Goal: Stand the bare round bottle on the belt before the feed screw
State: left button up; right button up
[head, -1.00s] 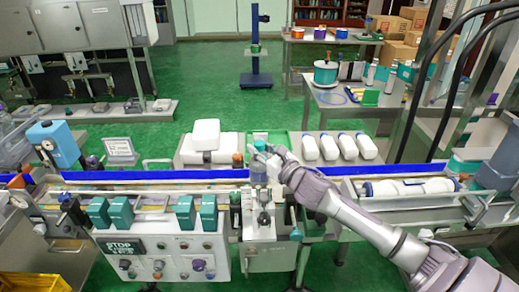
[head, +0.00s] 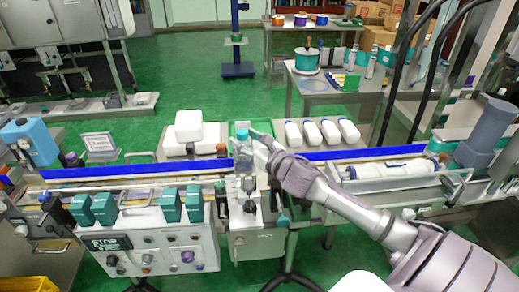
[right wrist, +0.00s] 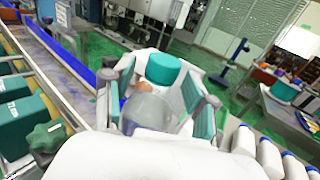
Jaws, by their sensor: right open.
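The clear round bottle with a teal cap (head: 242,158) stands upright at the belt line, behind a grey clamp-like fixture (head: 244,205). In the right wrist view its teal cap (right wrist: 164,68) and clear shoulder (right wrist: 152,110) show between the fingers. My right gripper (right wrist: 162,90) is open around the bottle; in the head view it (head: 252,148) reaches in from the right. The bottle's base is hidden. The belt (head: 140,184) runs left to right beside a blue rail. A white roller-like part (head: 390,171), perhaps the feed screw, lies to the right. My left gripper is not in view.
Several white bottles (head: 320,132) lie behind the belt on the right. A control box with teal blocks (head: 150,240) stands in front.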

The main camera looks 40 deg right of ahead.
jog(key=s+b, duration=0.1)
jog(key=s, duration=0.9)
jog(key=shift+s+d+b, duration=0.3)
jog(key=shift+s+b, duration=0.05)
jog(key=shift+s, duration=0.05)
